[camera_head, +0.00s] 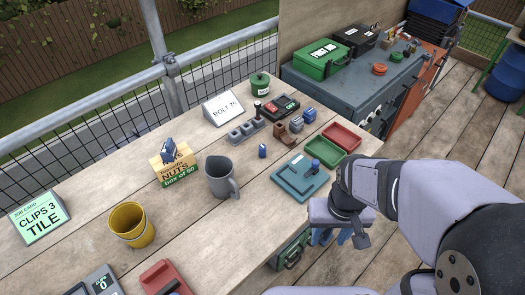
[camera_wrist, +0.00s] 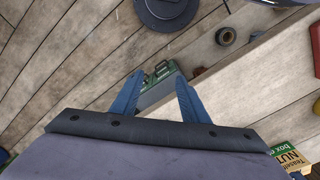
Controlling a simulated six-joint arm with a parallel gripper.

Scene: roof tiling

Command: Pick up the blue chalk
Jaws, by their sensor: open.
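A small blue piece (camera_head: 262,151) that may be the blue chalk stands on the wooden bench to the right of the grey jug; it is too small to be sure. Other small blue pieces are a block (camera_head: 309,115) by the grey holders and a rounded piece (camera_head: 315,163) on the teal plate. My gripper (camera_head: 338,240) is beyond the bench's right edge, lower right of these and apart from them. In the wrist view my gripper (camera_wrist: 160,78) has its blue fingers spread with nothing held between them; I cannot make out the chalk there.
The bench (camera_head: 120,190) holds a grey jug (camera_head: 221,178), a yellow bucket (camera_head: 131,225), a nuts box (camera_head: 174,167), a teal plate (camera_head: 298,182), a red tray (camera_head: 343,136) and a green tray (camera_head: 325,152). A green toolbox (camera_head: 320,58) is on the grey cabinet behind.

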